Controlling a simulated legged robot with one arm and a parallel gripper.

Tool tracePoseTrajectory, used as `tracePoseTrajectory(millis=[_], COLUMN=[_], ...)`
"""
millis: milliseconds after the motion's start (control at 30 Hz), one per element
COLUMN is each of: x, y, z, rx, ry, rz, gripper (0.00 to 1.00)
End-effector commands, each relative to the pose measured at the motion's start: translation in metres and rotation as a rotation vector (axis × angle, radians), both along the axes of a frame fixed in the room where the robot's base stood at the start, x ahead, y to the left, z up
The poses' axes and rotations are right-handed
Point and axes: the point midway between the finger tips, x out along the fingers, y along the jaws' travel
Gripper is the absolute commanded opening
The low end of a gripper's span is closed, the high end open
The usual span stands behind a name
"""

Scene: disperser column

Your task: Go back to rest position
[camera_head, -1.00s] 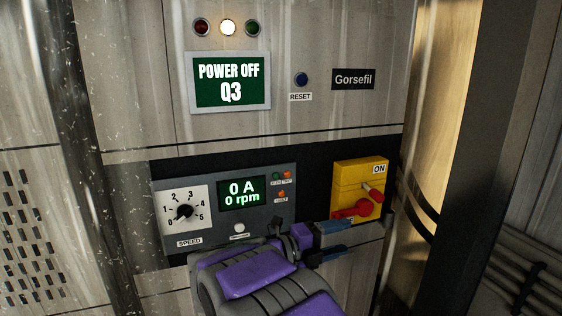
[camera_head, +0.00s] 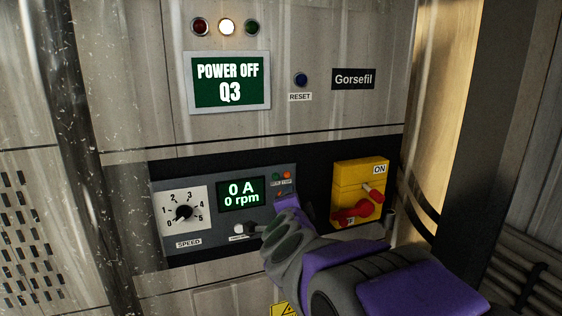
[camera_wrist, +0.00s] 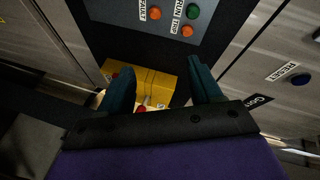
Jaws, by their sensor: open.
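My gripper (camera_wrist: 162,82) shows in the wrist view as two dark teal fingers, spread apart with nothing between them. In the head view my grey and purple arm crosses the lower right, and the fingers are mostly hidden behind the wrist. The wrist is in front of the lower right part of the speed control panel (camera_head: 264,214). The yellow switch box (camera_head: 346,178) with its red handle (camera_head: 350,213) stands to the right, apart from the wrist. The yellow box also shows beyond the fingers in the wrist view (camera_wrist: 154,84).
A display (camera_head: 230,82) reads POWER OFF Q3. The middle lamp (camera_head: 228,27) above it is lit white. The panel screen (camera_head: 241,194) reads 0 A, 0 rpm. A blue reset button (camera_head: 301,80) sits higher up. A shiny metal column (camera_head: 440,110) stands at the right.

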Motion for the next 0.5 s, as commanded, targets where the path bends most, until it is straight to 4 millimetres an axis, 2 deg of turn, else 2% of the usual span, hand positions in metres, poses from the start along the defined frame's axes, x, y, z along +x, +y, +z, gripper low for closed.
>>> tracePoseTrajectory(millis=[67, 167, 267, 367, 467, 500], x=[-0.019, -0.050, -0.090, -0.138, -0.192, -0.215], y=[0.009, 0.022, 0.028, 0.024, 0.012, 0.004], z=[-0.007, -0.030, -0.056, -0.087, -0.117, -0.129], rx=[-0.067, -0.167, -0.268, -0.371, -0.467, -0.504], ry=[0.065, 0.174, 0.293, 0.429, 0.578, 0.642], rz=[0.124, 0.290, 0.445, 0.589, 0.721, 0.771], gripper=[0.64, 0.64, 0.64, 0.64, 0.64, 0.64])
